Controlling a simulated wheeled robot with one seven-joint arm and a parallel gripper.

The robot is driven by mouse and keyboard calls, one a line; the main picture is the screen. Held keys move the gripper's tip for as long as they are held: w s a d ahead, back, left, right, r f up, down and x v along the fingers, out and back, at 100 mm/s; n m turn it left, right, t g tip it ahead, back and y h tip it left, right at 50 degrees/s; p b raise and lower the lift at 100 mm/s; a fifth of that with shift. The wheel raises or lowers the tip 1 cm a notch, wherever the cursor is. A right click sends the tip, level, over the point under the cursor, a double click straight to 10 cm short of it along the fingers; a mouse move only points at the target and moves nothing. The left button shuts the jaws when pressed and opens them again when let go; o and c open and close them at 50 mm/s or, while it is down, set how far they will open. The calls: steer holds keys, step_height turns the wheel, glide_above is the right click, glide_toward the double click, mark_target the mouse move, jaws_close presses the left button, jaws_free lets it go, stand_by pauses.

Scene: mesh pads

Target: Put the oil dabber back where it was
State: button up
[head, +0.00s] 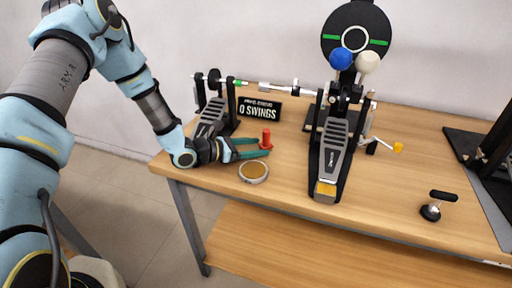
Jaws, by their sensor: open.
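A small upright red piece (266,136), which I take to be the oil dabber, stands near the left end of the wooden table. My gripper (265,147) reaches in from the left, low over the tabletop. Its two teal fingers are apart, with the red piece's lower end at or between their tips. I cannot tell whether either finger touches it. A shallow round dish (253,172) with a tan top and pale rim lies just in front of the fingers. No label marks the dabber's earlier place.
A double drum pedal stands behind, with its left pedal (213,118) near my wrist and its main pedal (332,160) right of the fingers. A black sign (260,109) reads "0 SWINGS". Tabletop (385,205) between is clear.

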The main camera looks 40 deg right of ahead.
steer(key=b+v, duration=0.2)
steer(key=v, duration=0.4)
steer(key=shift+w+a+f, duration=0.1)
steer(key=shift+a+r+b, duration=0.2)
steer(key=shift+a+b, duration=0.1)
steer(key=shift+a, duration=0.2)
steer(key=a+r+m+y, duration=0.1)
steer(key=a, duration=0.1)
steer(key=s+a+r+m+g+y, duration=0.1)
steer(key=a+m, duration=0.1)
steer(key=a, duration=0.1)
steer(key=s+a+r+m+g+y, duration=0.1)
steer(key=a+m, duration=0.1)
steer(key=shift+a, duration=0.2)
steer(key=w+a+r+m+t+y, duration=0.1)
steer(key=a+r+m+t+y, duration=0.1)
steer(key=a, duration=0.9)
steer(key=a+r+m+t+y, duration=0.2)
steer(key=a+r+m+y, duration=0.2)
steer(key=a, duration=0.7)
steer(key=w+a+r+m+t+y, duration=0.1)
steer(key=a+m+y, duration=0.4)
steer(key=a, duration=0.6)
step_height(320, 180, up, 2)
steer(key=shift+w+a+m+t, duration=0.15)
steer(key=shift+w+m+t, duration=0.2)
steer(key=shift+t, duration=0.55)
